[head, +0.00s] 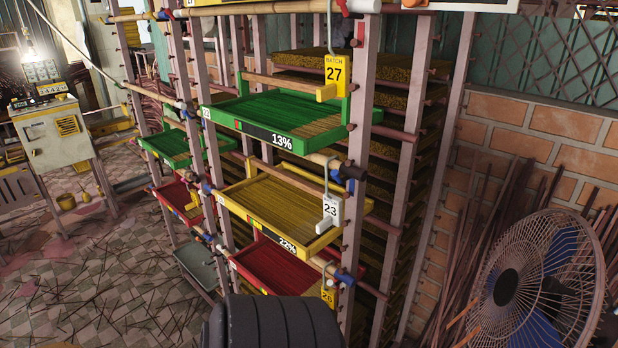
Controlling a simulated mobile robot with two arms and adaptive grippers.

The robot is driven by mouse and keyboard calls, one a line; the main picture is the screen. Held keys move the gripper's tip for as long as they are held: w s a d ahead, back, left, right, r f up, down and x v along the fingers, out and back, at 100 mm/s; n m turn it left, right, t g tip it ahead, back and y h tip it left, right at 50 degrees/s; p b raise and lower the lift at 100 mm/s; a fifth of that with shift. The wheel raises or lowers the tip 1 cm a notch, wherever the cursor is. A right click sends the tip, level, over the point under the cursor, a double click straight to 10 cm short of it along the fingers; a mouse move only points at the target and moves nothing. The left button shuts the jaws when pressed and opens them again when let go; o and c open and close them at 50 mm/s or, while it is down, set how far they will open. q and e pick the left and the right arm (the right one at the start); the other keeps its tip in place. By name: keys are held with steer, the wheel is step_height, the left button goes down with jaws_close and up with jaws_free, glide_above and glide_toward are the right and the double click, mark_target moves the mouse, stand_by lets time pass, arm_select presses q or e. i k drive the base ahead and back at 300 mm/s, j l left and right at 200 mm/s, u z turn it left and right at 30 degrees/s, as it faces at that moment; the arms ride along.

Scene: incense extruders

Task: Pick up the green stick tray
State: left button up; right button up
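A green stick tray (262,140) sits on the upper level of the rack, marked 13% on its front edge. Thin sticks lie in it, and a yellow "BATCH 27" tag (336,72) hangs over its right side. A second green tray (178,150) sits lower and further left, partly behind a rack post. Neither of my grippers can be made out in the head view.
Below the 13% tray are a yellow tray (232,204) marked 22% and a red tray (238,268). Rack posts (360,110) and horizontal bars stand close around the trays. A fan (500,288) and loose sticks are at right. Tiled floor (100,290) at left is mostly open.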

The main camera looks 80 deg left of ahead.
mark_target(290, 117)
steer(key=k+l+u, duration=0.1)
steer(key=k+u, duration=0.65)
steer(key=i+u, duration=0.1)
steer(key=u, duration=1.3)
